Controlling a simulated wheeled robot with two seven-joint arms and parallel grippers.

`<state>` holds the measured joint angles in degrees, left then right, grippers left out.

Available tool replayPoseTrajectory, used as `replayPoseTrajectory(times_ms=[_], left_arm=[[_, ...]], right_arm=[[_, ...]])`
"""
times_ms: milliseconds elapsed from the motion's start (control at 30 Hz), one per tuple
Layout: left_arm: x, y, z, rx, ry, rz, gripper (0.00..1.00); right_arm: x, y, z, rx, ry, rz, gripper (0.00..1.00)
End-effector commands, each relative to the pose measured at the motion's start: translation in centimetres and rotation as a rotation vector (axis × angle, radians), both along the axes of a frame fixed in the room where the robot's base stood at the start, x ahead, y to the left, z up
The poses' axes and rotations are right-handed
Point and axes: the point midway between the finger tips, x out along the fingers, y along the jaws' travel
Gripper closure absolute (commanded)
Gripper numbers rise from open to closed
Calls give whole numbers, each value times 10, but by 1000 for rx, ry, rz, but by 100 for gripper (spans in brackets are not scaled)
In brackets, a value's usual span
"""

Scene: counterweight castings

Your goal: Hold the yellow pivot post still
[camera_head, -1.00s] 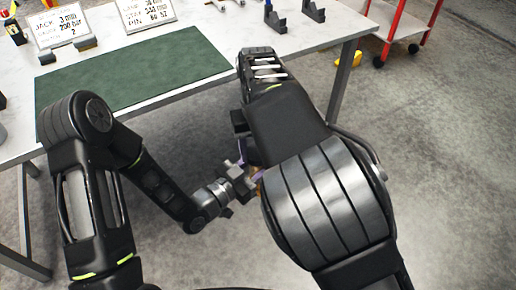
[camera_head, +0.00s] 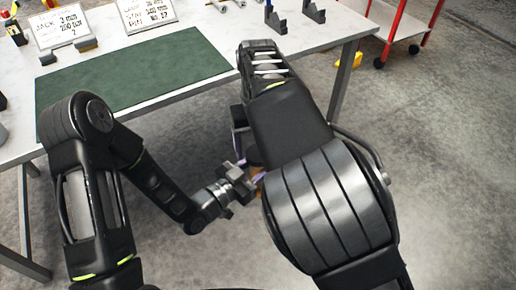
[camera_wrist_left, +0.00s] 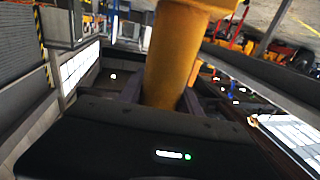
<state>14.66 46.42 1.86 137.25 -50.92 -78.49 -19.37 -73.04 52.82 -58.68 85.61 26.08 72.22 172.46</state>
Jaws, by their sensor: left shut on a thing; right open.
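The yellow pivot post (camera_wrist_left: 178,60) rises through the left wrist view between the fingers of my left gripper (camera_wrist_left: 160,98), which is shut on it. The post's ends are out of that view. In the head view my left gripper (camera_head: 256,174) is below the table's front edge, beside a small yellow-orange patch of the post (camera_head: 260,190); my right arm hides most of the post. My right gripper (camera_head: 244,150) is open, just above the left one and partly hidden behind my right arm. I cannot tell whether it touches the post.
A white table (camera_head: 215,95) with a green mat (camera_head: 130,72) stands ahead. Two placards stand at its back left, and dark brackets (camera_head: 313,12) at its back right. A red-framed cart (camera_head: 405,25) and a yellow object (camera_head: 349,60) are beyond. The floor at right is clear.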

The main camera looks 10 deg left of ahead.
Motion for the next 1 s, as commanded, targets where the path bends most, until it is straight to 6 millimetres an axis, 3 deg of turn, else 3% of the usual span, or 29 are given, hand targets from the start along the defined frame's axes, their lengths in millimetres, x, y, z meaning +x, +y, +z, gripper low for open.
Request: replayPoseTrajectory(times_ms=[233,800,1000], left_arm=[[0,0,1,-1,-3,-1,100],[0,0,1,-1,-3,-1,100],[0,0,1,-1,-3,-1,100]], right_arm=[[0,0,27,0,-1,1,25],[6,-7,28,49,33,-15,28],[4,-4,32,78,41,348,28]])
